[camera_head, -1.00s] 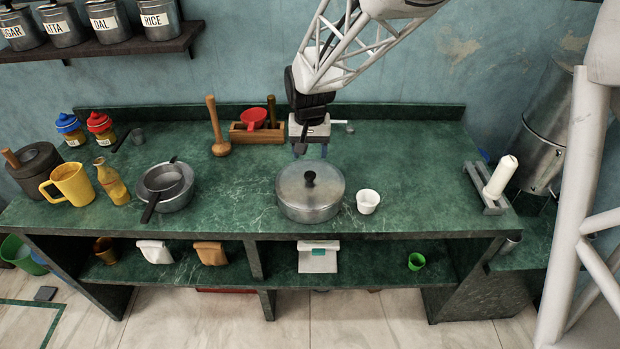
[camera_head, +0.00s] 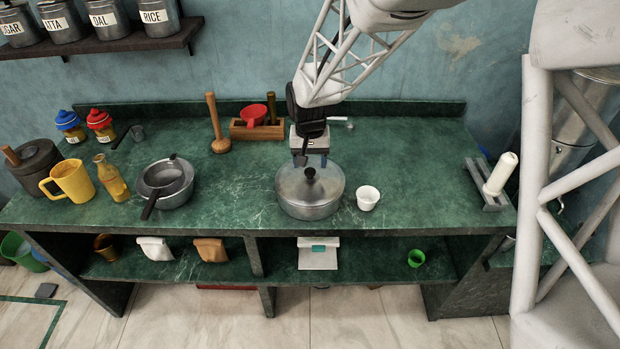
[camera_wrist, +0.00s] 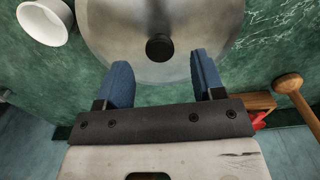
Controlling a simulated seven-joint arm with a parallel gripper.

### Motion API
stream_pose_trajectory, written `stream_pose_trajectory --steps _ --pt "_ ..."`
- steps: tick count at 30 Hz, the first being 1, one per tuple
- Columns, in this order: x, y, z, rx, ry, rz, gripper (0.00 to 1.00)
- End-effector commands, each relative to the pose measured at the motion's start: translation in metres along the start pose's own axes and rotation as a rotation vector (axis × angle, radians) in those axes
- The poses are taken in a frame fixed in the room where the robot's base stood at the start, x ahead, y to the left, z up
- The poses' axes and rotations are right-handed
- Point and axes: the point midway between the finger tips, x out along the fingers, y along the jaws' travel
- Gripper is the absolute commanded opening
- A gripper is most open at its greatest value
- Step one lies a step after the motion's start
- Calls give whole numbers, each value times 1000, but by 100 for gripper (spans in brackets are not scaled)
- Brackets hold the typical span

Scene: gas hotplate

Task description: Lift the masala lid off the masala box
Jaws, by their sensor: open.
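The masala box (camera_head: 310,205) is a round metal box on the green counter. Its masala lid (camera_head: 291,184) is on top, with a small black knob (camera_head: 309,174) at its centre. In the wrist view the lid (camera_wrist: 115,35) fills the upper middle, and its knob (camera_wrist: 159,47) lies just beyond the fingertips, roughly midway between them. My gripper (camera_head: 311,160) is above the far part of the lid. In the wrist view its blue fingers (camera_wrist: 163,72) are apart, with nothing between them. The gap in height to the lid is hard to tell.
A white cup (camera_head: 368,198) stands close to the right of the box, and also shows in the wrist view (camera_wrist: 45,20). A metal pan (camera_head: 165,184) is to the left. The counter between pan and box is clear.

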Motion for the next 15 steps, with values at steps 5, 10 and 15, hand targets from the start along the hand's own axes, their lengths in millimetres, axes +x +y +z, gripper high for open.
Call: stream_pose_trajectory --steps 5,10,15 --pt "21 0 0 0 -1 0 62" --pt "31 0 -1 0 1 0 62" --pt "32 0 0 0 1 0 62"
